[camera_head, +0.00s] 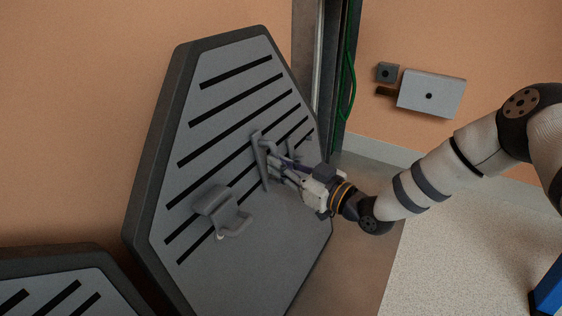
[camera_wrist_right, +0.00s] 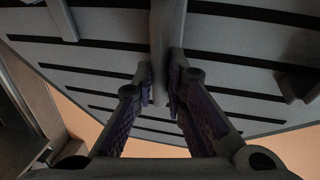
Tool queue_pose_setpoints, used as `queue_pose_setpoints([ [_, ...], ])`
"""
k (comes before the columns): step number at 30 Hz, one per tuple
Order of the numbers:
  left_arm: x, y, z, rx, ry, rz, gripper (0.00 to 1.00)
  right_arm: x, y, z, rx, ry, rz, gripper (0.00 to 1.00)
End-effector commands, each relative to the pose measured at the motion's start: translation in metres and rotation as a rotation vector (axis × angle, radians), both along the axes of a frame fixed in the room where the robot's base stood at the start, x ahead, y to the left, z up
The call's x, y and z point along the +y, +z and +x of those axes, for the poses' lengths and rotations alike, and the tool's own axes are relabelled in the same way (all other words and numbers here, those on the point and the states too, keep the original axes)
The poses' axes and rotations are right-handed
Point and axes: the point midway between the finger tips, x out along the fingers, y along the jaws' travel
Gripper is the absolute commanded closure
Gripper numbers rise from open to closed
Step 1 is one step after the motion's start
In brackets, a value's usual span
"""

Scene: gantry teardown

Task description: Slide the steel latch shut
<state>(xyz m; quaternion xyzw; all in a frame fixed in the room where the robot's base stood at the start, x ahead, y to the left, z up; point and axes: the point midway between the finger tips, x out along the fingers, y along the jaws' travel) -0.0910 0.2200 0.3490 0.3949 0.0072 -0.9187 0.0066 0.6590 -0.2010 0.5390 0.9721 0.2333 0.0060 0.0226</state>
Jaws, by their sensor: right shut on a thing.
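A large grey hexagonal panel (camera_head: 215,125) with several dark slots leans against the orange wall. A grey upright bar (camera_head: 260,163), possibly part of the steel latch, stands out from its face near the middle. My right gripper (camera_head: 273,168) reaches it from the right. In the right wrist view my right gripper (camera_wrist_right: 165,88) has its purple-padded fingers on both sides of the grey bar (camera_wrist_right: 166,40), shut on it. A grey bracket (camera_head: 222,209) with a hooked end sits lower left on the panel. The latch's exact position cannot be told. My left gripper is out of view.
A second slotted panel (camera_head: 75,260) stands at lower left. A metal post (camera_head: 306,60) with a green cable (camera_head: 346,85) stands behind the panel. A pale box (camera_head: 432,94) is on the wall at right. Pale floor (camera_head: 450,240) lies open at lower right.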

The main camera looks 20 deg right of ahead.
Motion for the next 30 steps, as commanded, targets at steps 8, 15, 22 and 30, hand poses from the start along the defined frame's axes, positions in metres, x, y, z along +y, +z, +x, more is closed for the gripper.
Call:
queue_pose_setpoints([
  [8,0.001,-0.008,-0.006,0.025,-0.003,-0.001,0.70,-0.003,-0.034,-0.004,0.005,0.000,0.000,1.00],
  [15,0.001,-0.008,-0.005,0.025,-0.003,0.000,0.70,-0.003,-0.035,-0.004,0.010,0.001,-0.002,0.74],
  [22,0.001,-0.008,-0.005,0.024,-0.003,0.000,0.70,-0.002,-0.033,-0.004,0.005,0.001,-0.001,0.67],
  [30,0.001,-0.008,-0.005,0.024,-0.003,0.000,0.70,-0.017,-0.032,-0.030,0.006,-0.002,0.001,0.67],
])
